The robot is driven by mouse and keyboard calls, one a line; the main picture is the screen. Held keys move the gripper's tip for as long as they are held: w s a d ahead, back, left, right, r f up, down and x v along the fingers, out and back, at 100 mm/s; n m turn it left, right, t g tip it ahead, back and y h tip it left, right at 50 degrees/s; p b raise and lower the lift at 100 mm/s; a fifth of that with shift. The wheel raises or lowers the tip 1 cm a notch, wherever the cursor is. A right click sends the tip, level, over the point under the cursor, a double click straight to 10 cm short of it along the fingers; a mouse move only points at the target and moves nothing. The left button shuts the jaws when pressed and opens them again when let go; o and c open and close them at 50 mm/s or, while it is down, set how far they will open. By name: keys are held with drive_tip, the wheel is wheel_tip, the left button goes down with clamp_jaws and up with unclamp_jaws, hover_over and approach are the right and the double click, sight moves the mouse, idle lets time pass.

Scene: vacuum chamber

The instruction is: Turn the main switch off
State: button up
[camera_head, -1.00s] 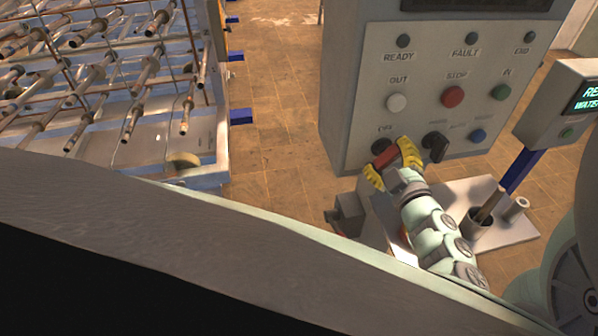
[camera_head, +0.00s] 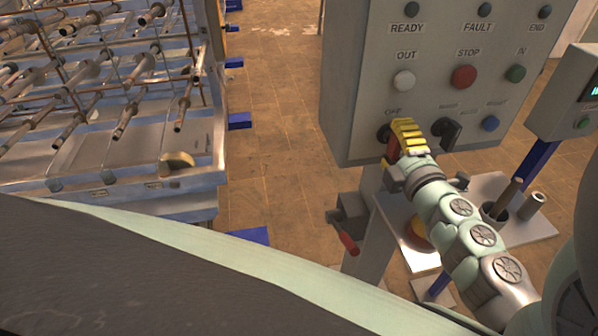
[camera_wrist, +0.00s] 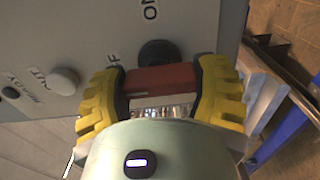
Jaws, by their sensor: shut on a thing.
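The main switch is a red handle (camera_head: 393,148) on a dark round base (camera_head: 383,133), low on the left of the grey control panel's front. An OFF label is partly readable just above it. My gripper (camera_head: 402,140), with yellow ridged fingers, is shut on the red handle and hides much of it in the head view. In the wrist view the red handle (camera_wrist: 162,78) lies between the two yellow fingers, in front of its black base (camera_wrist: 158,52). ON and a partly covered OFF label show beside it. I cannot tell which label the handle points to.
White, red (camera_head: 464,76) and green buttons sit above. A small display stand (camera_head: 570,95) is at the right. A rack of rods (camera_head: 110,100) fills the left; floor between is clear.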

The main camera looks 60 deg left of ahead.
idle(0.5)
drive_tip(key=o, duration=1.2)
drive_tip(key=shift+v, duration=6.05)
